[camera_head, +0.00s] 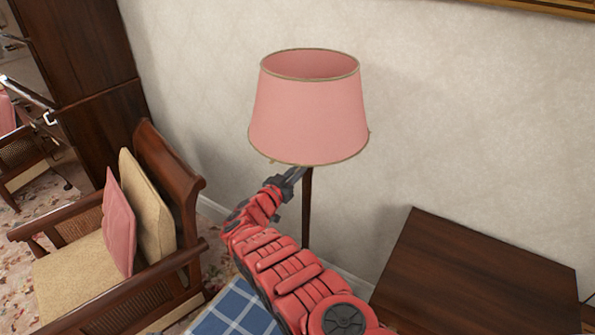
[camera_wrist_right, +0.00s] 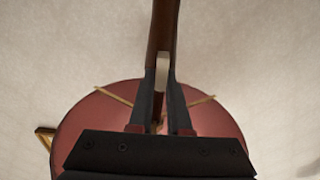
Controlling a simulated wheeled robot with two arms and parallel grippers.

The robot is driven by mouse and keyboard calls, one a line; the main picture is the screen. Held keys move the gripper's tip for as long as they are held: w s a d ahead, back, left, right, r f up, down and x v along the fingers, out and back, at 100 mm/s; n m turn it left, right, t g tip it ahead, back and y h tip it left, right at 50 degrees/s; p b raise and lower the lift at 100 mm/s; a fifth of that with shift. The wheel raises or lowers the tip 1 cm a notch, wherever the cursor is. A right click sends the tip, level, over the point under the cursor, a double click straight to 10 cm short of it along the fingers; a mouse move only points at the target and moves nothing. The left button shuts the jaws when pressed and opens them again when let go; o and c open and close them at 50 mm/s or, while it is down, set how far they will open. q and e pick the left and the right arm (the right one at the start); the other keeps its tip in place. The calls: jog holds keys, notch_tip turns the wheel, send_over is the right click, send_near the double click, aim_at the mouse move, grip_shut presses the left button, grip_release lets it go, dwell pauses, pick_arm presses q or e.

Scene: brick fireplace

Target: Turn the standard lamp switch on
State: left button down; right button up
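The standard lamp has a pink shade (camera_head: 308,115) with gold trim and a thin dark wooden pole (camera_head: 306,212). My right gripper (camera_head: 293,177), on the red arm, is just under the shade's lower rim, close to the pole. In the right wrist view the picture is inverted: the pole (camera_wrist_right: 166,22) comes down from the top and the shade (camera_wrist_right: 85,118) fills the lower part. The right gripper's fingers (camera_wrist_right: 163,78) are slightly apart at the pole, with a pale patch between them. My left gripper is out of view.
A wooden armchair (camera_head: 178,170) with beige and pink cushions stands at left. A dark wooden table (camera_head: 475,280) is at lower right, and a blue checked cloth (camera_head: 232,312) lies below my arm. The wall (camera_head: 440,110) is close behind the lamp.

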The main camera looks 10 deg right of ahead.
grip_shut()
jog(key=shift+m, duration=0.4)
jog(key=shift+s+d+r+m+p, duration=0.15)
jog(key=shift+m+p, duration=0.45)
jog(key=shift+m, duration=0.4)
jog(key=m, duration=0.3)
jog(key=f+m, duration=0.1)
jog(key=m, duration=0.4)
jog(key=shift+s+d+f+m+b, duration=0.25)
jog(key=shift+s+d+m+b, duration=0.05)
jog(key=shift+d, duration=0.1)
jog(key=m+b, duration=0.1)
jog(key=b, duration=0.1)
jog(key=m+b, duration=0.1)
jog(key=m, duration=0.1)
jog(key=m+b, duration=0.2)
jog(key=shift+s+f+b, duration=0.1)
jog(key=shift+f+b, duration=0.2)
jog(key=shift+m+b, duration=0.9)
jog(key=shift+b, duration=0.2)
jog(key=shift+r, duration=0.1)
